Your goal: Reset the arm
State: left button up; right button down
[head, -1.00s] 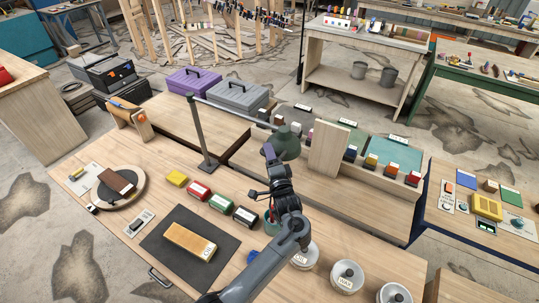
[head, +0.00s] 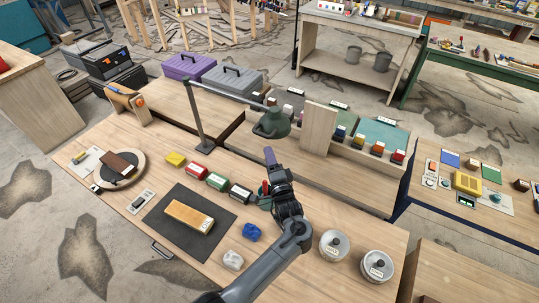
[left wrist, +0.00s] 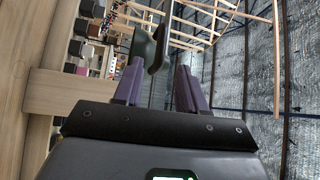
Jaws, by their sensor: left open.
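My left arm reaches up from the bottom of the head view. Its gripper (head: 270,157) has purple fingers and is over the workbench, just below the green lamp shade (head: 272,124) in the picture. In the left wrist view the two purple fingers (left wrist: 158,86) stand apart with nothing clearly held between them. The dark green lamp shade (left wrist: 143,48) shows beyond the fingertips. My right gripper is in neither view.
The workbench holds a wooden block (head: 189,216) on a dark mat, a row of coloured blocks (head: 217,181), a blue lump (head: 251,232), a white lump (head: 233,261) and lidded tins (head: 377,265). The lamp post (head: 199,130) stands behind. Bare floor lies left.

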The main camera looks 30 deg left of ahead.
pick_arm(q)
jog(key=shift+a, duration=0.1)
jog(key=s+d+f+n+g+h+p, duration=0.1)
jog(key=s+f+n+h+p, duration=0.15)
jog(key=s+h, duration=0.35)
jog(key=s+d+f+n+g+h+p, duration=0.1)
jog(key=s+d+f+h+p, duration=0.1)
jog(key=s+h+p, duration=0.25)
jog(key=s+d+r+g+h+p, duration=0.2)
jog(key=s+r+g, duration=0.1)
jog(key=s, duration=1)
jog(key=s+d+r+n+g+h+p, duration=0.1)
jog(key=s+d+r+g+h+p, duration=0.1)
jog(key=s, duration=1.1)
jog(key=d+r+g, duration=0.1)
jog(key=g, duration=0.1)
jog(key=shift+s+d+r+g, duration=0.2)
jog(key=shift+d+r+g, duration=0.1)
jog(key=shift+r, duration=0.1)
